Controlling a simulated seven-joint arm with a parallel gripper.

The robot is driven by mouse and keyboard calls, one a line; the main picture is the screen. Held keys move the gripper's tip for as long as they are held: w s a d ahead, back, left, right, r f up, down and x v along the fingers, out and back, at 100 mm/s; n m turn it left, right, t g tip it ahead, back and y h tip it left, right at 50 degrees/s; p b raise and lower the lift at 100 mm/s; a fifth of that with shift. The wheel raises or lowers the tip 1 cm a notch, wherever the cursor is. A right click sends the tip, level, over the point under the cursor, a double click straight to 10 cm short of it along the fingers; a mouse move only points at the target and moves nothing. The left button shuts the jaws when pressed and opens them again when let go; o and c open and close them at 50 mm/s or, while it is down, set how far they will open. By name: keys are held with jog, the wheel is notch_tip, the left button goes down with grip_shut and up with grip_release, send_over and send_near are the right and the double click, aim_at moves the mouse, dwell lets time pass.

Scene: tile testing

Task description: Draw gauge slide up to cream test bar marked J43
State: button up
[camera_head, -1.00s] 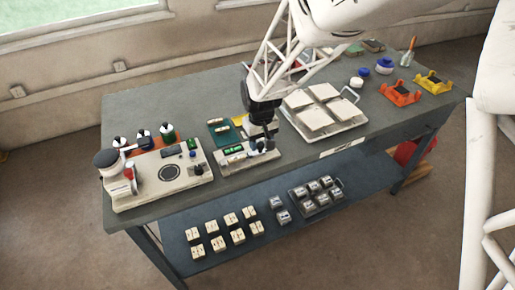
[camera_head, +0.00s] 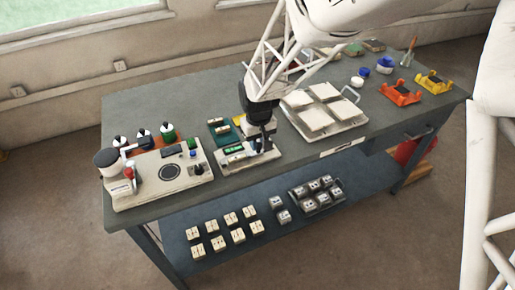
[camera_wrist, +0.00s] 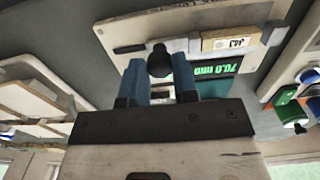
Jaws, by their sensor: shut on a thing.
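The cream test bar marked J43 (camera_wrist: 231,40) lies on the gauge plate (camera_wrist: 125,33) in the wrist view, with pale blocks at both its ends. Whether the slide-side block touches the bar I cannot tell. A green readout (camera_wrist: 211,71) beside it shows 70.0 mm, upside down. My gripper (camera_wrist: 158,84) has its two blue fingers closed on part of the gauge slide, beside its black knob (camera_wrist: 159,60). The gripped part is mostly hidden between the fingers. In the head view my gripper (camera_head: 262,138) is down at the right part of the gauge.
A cream tester (camera_head: 140,185) stands left of the gauge. A tray (camera_head: 353,121) of pale tiles stands close on its right. Orange (camera_head: 399,93) and yellow (camera_head: 434,83) cradles stand at far right. Several cream blocks (camera_head: 230,219) sit on the lower shelf.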

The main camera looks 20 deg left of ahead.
jog(key=shift+s+a, duration=0.4)
dwell(1.4)
jog(key=o, duration=0.8)
jog(key=shift+r, duration=0.2)
jog(key=shift+r, duration=2.85)
